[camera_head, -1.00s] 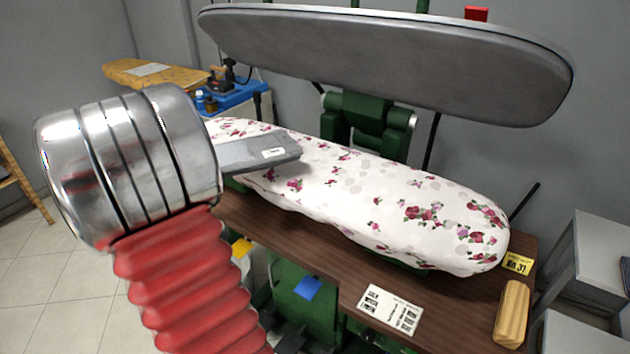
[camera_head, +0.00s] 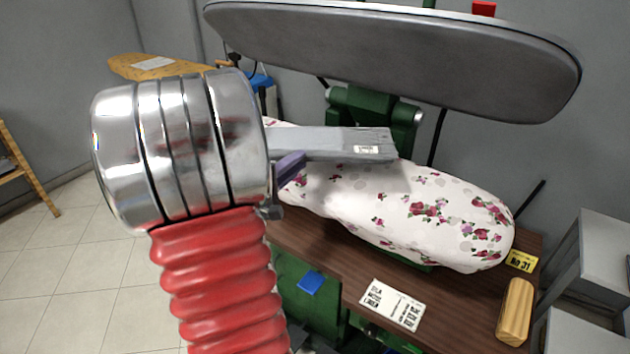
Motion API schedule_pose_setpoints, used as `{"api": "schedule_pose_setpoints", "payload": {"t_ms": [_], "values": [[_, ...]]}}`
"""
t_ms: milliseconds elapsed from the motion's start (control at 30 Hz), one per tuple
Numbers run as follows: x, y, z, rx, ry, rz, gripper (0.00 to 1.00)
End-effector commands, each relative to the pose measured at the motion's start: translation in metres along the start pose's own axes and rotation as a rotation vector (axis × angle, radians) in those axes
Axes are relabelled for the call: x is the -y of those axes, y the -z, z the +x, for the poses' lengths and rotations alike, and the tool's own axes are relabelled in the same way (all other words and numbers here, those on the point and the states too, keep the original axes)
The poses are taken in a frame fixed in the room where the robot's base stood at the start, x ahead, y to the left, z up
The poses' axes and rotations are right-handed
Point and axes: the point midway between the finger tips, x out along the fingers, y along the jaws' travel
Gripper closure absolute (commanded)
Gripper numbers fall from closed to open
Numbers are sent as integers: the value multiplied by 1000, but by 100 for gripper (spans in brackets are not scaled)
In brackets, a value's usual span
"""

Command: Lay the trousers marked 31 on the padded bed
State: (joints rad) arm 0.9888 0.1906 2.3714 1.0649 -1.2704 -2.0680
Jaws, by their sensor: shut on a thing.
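The grey folded trousers (camera_head: 335,143) have a small white label whose print is too small to read. My gripper (camera_head: 291,168) shows only as a purple finger beside my chrome and red arm, which hides the rest. It is shut on the near left end of the trousers. The trousers are held out flat over the left and middle part of the padded bed (camera_head: 440,215), which is white with pink flowers. A shadow lies on the bed below them; they look a little above it. A yellow tag (camera_head: 521,261) reading No 31 is at the table's right end.
The raised grey press head (camera_head: 400,60) hangs above and behind the bed. The brown table (camera_head: 345,262) carries a printed card (camera_head: 392,305) and a wooden block (camera_head: 515,312). A yellow ironing board (camera_head: 150,67) stands at the back left. The right part of the bed is clear.

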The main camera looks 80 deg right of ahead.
Motion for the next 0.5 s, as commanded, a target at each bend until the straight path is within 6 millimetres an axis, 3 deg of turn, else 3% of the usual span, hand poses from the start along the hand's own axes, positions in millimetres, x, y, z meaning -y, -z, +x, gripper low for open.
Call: {"api": "schedule_pose_setpoints", "payload": {"t_ms": [500], "values": [[54, 0, 0, 0, -1, -1, 100]]}}
